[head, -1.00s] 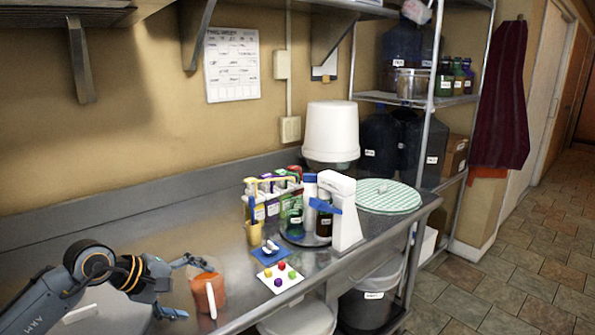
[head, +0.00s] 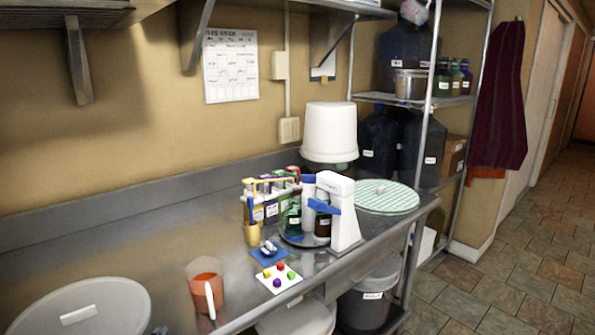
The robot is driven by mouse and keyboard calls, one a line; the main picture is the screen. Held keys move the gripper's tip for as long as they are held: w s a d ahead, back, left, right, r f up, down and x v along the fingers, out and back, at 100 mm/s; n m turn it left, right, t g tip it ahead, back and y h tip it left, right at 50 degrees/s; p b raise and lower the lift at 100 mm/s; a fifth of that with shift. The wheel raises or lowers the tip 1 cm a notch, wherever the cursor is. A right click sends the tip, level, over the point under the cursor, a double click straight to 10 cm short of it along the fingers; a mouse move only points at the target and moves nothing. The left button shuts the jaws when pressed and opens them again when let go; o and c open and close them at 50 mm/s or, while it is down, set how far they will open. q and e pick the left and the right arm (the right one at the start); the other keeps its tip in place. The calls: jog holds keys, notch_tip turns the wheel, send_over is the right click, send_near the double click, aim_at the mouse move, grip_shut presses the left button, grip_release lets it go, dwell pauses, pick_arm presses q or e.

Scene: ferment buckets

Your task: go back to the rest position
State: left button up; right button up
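Neither of my grippers can be made out in the head view. A small dark bit at the bottom edge, right of the big grey lid (head: 85,305), is too little to identify. A clear jug (head: 205,290) with orange-red contents and a white handle stands upright near the front edge of the steel counter (head: 130,232), with nothing holding it.
A white dispenser (head: 343,215), several bottles (head: 292,220), a blue mat (head: 268,256) and a white card with coloured cubes (head: 279,277) stand along the counter. A white bucket (head: 330,132) is behind. Bins sit below. The counter's left middle is clear.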

pick_arm(q)
jog(key=s+d+f+n+g+h, duration=0.1)
jog(key=s+f+n+g, duration=0.6)
jog(key=s, duration=0.5)
jog(key=s+d+f+n+g+h, duration=0.1)
jog(key=s+d+f+n+g, duration=0.3)
jog(key=s+f, duration=0.6)
jog(key=s+a+f+g, duration=0.1)
jog(key=s+f, duration=0.1)
jog(key=f, duration=1.1)
jog(key=s+a+f+g, duration=0.1)
jog(key=f, duration=1.1)
jog(key=s+a+f+m+g, duration=0.1)
jog(key=s+a+f, duration=0.2)
jog(key=s+f, duration=1.3)
jog(key=shift+s, duration=0.35)
